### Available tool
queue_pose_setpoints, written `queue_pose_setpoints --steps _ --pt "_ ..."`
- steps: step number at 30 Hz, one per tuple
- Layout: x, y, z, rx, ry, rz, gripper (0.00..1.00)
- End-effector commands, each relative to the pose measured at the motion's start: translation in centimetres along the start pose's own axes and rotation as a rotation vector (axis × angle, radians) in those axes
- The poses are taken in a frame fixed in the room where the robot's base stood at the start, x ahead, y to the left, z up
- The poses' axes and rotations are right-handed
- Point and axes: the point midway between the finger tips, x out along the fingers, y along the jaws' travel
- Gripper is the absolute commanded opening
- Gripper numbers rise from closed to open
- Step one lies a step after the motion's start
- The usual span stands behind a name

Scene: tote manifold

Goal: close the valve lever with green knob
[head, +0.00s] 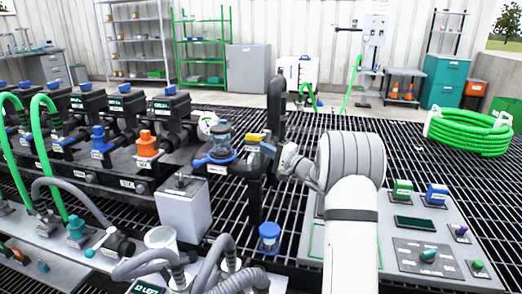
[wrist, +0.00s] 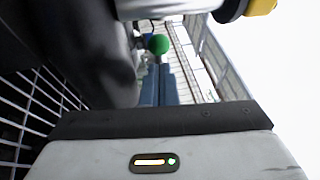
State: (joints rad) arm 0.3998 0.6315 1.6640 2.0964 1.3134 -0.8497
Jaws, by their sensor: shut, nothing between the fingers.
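The green knob (wrist: 158,44) shows in the wrist view as a round ball just beyond my fingertips. A pale fitting lies beside it, and most of the lever is hidden. My gripper (wrist: 160,68) is shut and empty, its two blue-grey fingers together and pointing at the knob. I cannot tell whether they touch it. My fingers are not clear in that view.
A dark pipe body (wrist: 90,50) stands close on the left of my fingers. A yellow part (wrist: 262,7) is near at upper right. The clear filter bowl (head: 222,138) and blue-capped container (head: 269,237) stand by the manifold. A control panel (head: 415,215) lies right of my arm.

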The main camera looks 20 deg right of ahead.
Motion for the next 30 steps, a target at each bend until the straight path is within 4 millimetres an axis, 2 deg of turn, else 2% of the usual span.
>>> queue_pose_setpoints --steps 2,3,9,15,21,30 --pt "-1.4 0.8 0.0 -0.001 0.001 -0.001 0.00" --pt "-2.4 0.0 0.1 0.002 0.003 0.001 0.00" --pt "-7.0 -0.1 0.9 0.002 0.004 0.001 0.00" --pt "-10.0 0.0 1.5 0.000 0.003 0.001 0.00" --pt "-10.7 -0.4 1.9 0.005 0.002 0.016 0.00" --pt "-8.1 -3.6 2.1 0.050 0.033 0.239 0.00"
